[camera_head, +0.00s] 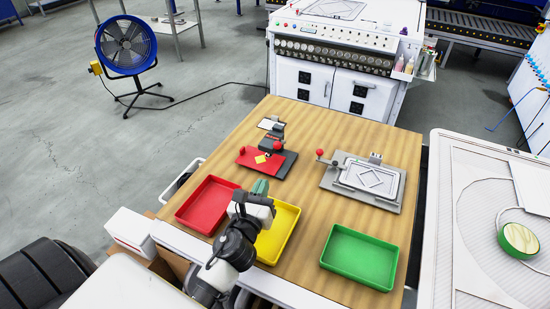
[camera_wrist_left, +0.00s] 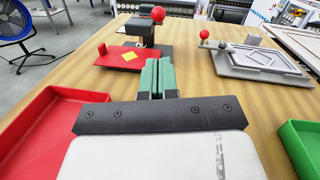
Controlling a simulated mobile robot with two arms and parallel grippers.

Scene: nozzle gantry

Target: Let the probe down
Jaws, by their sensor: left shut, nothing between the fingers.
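A small stand (camera_head: 272,143) with a dark upright, a red plate and a red ball knob is at the back left of the table. A yellow square (camera_head: 260,159) lies on its red plate; both also show in the left wrist view (camera_wrist_left: 130,56). I cannot make out a probe or its height. A grey fixture (camera_head: 368,181) with a framed plate and a red ball knob (camera_head: 319,152) is to the right. My left gripper (camera_head: 260,187) has green fingers, shut and empty, in front of the stand and apart from it. It shows in the left wrist view (camera_wrist_left: 157,75). My right gripper is not in view.
A red tray (camera_head: 188,219), a yellow tray (camera_head: 289,236) and a green tray (camera_head: 340,271) stand along the front of the wooden table (camera_head: 315,215). A white machine (camera_head: 345,70) is behind the table. Bare wood lies between stand and fixture.

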